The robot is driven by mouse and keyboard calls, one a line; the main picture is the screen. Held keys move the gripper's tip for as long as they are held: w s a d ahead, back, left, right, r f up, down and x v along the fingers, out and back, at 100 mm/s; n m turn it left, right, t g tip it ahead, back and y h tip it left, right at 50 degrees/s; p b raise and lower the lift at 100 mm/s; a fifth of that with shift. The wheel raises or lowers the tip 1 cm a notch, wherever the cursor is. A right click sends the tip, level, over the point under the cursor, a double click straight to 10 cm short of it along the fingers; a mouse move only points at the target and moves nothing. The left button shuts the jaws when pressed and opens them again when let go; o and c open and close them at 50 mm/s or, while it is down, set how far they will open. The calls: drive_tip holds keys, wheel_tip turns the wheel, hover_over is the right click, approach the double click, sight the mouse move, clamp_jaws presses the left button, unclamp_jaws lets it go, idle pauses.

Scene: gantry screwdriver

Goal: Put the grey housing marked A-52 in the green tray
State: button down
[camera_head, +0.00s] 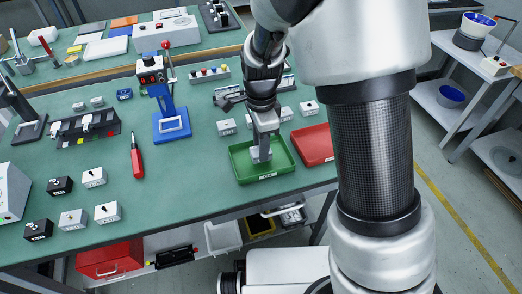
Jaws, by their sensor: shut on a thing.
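The green tray (241,177) lies on the green bench top near its front edge. My gripper (262,150) points down inside the tray's outline and is shut on a light grey block, which looks like a grey housing (261,156). The fingers hide part of this housing, and no marking can be read on it. I cannot tell whether it touches the tray floor. Other grey housings stand at the front left (107,212), and several more stand behind the tray (227,127). Their markings are too small to read.
A red tray (315,146) lies right beside the green one. A blue press (171,122) and a red screwdriver (136,158) are to the left. Black housings (60,186) stand at the front left. The bench top between screwdriver and green tray is clear.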

drive_tip(key=shift+f, duration=0.7)
drive_tip(key=shift+f, duration=0.15)
drive_tip(key=c, duration=1.3)
unclamp_jaws()
